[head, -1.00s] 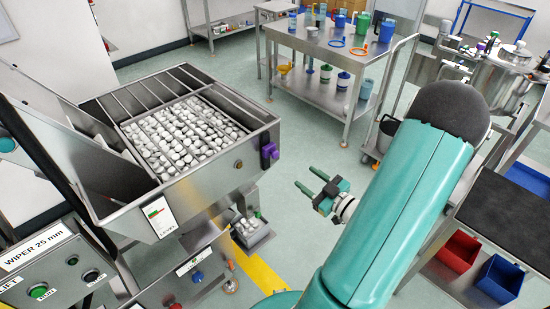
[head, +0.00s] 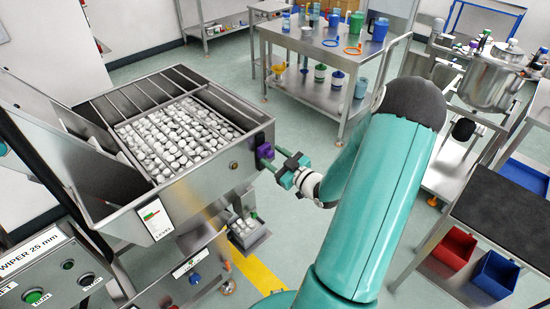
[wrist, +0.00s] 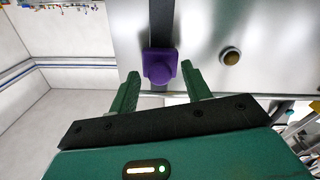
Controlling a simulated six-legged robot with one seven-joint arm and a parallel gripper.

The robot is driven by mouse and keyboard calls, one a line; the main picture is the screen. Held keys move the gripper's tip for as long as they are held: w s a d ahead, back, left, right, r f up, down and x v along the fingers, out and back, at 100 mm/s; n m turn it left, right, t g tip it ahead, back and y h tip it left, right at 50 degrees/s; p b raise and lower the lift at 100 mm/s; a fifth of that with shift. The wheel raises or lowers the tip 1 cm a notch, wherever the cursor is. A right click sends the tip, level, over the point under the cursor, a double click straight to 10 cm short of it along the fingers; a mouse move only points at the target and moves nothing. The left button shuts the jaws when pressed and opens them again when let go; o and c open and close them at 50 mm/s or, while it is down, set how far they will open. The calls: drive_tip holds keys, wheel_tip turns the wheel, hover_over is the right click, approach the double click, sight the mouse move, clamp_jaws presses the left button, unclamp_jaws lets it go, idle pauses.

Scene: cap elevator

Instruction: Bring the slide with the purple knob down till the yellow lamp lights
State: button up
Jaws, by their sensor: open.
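The purple knob (head: 265,151) sits on a dark upright slot at the right end of the steel hopper's front wall (head: 205,182). It also shows in the wrist view (wrist: 161,66). My gripper (head: 270,163) is open at the knob. In the wrist view its green fingertips (wrist: 160,75) stand to the left and right of the knob, with gaps; I cannot tell how far they reach around it. A round amber lamp (wrist: 230,57), dull and not glowing, is on the wall right of the knob; it also shows in the head view (head: 234,165).
The hopper holds many white caps (head: 175,138) under bars. A level label (head: 155,219) is on its front. Below is a small tray of caps (head: 245,229). Control panels (head: 50,275) stand at the lower left. A steel cart (head: 320,55) stands behind, with open floor between.

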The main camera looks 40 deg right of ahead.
drive_tip(key=shift+c, duration=0.5)
clamp_jaws()
drive_tip(key=shift+f, duration=0.55)
drive_tip(key=shift+o, duration=0.5)
unclamp_jaws()
drive_tip(key=shift+s, duration=0.1)
drive_tip(key=s, duration=1.3)
drive_tip(key=shift+s+d, duration=0.2)
drive_tip(key=shift+s, duration=0.15)
drive_tip(key=shift+w, duration=0.15)
